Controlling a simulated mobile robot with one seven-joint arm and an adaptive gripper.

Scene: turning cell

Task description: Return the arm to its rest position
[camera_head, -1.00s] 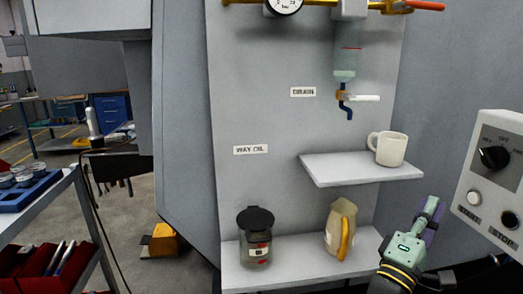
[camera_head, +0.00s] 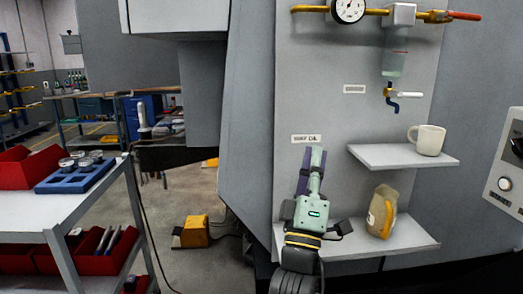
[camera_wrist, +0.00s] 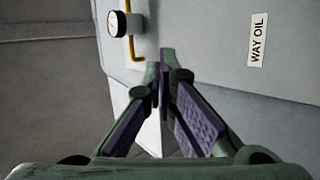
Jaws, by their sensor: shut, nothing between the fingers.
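My gripper (camera_head: 312,160) is raised in front of the grey panel, just below the WAY OIL label (camera_head: 306,139) in the head view. It points up and holds nothing. In the wrist view its fingers (camera_wrist: 162,75) meet at the tips, and the label (camera_wrist: 258,40) shows at the upper right. My wrist covers the left part of the lower shelf (camera_head: 400,244). The jar with the dark lid is not visible now.
A beige pitcher (camera_head: 381,212) with a yellow handle stands on the lower shelf, close right of my wrist. A white mug (camera_head: 428,140) stands on the upper shelf (camera_head: 385,154). A gauge (camera_head: 349,9), also in the wrist view (camera_wrist: 117,23), and a drain valve (camera_head: 389,91) are above. A cart (camera_head: 60,222) stands left.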

